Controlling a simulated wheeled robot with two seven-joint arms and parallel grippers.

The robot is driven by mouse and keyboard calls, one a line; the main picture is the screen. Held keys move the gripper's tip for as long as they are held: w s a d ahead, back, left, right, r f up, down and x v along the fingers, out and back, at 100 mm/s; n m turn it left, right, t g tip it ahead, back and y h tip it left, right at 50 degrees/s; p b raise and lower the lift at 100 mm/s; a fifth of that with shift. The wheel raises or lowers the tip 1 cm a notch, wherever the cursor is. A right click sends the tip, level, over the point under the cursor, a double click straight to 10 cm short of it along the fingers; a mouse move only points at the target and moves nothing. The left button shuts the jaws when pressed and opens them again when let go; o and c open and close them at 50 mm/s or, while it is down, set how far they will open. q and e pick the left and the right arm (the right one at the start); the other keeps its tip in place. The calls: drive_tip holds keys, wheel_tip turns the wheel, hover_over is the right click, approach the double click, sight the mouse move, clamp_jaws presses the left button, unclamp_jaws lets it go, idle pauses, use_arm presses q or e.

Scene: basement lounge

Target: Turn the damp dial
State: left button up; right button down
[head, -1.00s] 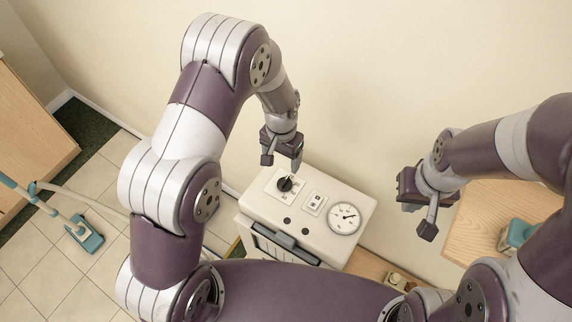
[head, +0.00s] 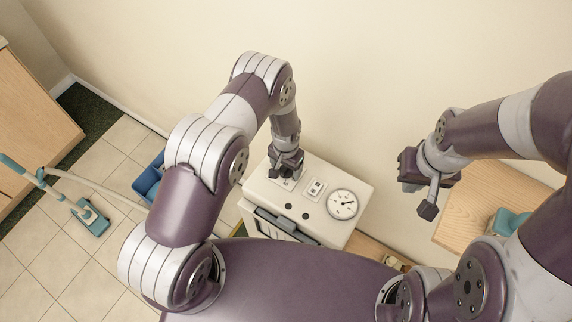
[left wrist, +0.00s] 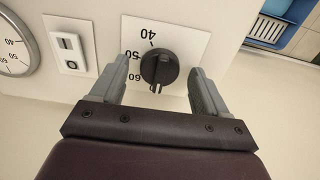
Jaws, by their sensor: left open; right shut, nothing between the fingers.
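The damp dial is a black round knob (left wrist: 160,68) on a white plate (left wrist: 193,38) with printed numbers such as 40, 50 and 60. It sits on top of a cream appliance (head: 353,178). In the left wrist view my left gripper (left wrist: 158,85) is open, with one finger on each side of the knob and gaps visible between them and it. In the head view my left gripper (head: 287,170) is over the plate and hides the knob. My right gripper (head: 420,190) is shut and empty, in the air to the right of the appliance.
A rocker switch (head: 314,189) and a round gauge (head: 343,204) are on the same panel. A wooden table (head: 478,215) stands at the right. A blue bin (head: 149,180) and a mop (head: 90,217) are on the tiled floor at left.

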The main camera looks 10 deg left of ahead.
use_arm(q)
drive_tip(key=c, duration=1)
drive_tip(key=shift+w+f+m+b, duration=0.1)
drive_tip(key=shift+f+m+b, duration=0.05)
drive_tip(key=shift+m+b, duration=0.8)
drive_tip(key=shift+c, duration=0.2)
drive_tip(key=shift+m+b, duration=1.05)
drive_tip(key=shift+m, duration=0.2)
drive_tip(key=m+b, duration=0.1)
drive_tip(key=m, duration=0.2)
drive_tip(key=shift+b, duration=0.4)
drive_tip(key=shift+r+m+b, duration=0.2)
drive_tip(key=shift+m+b, duration=0.35)
drive_tip(key=shift+m, duration=0.65)
drive_tip(key=o, duration=1)
drive_tip(key=shift+o, duration=0.2)
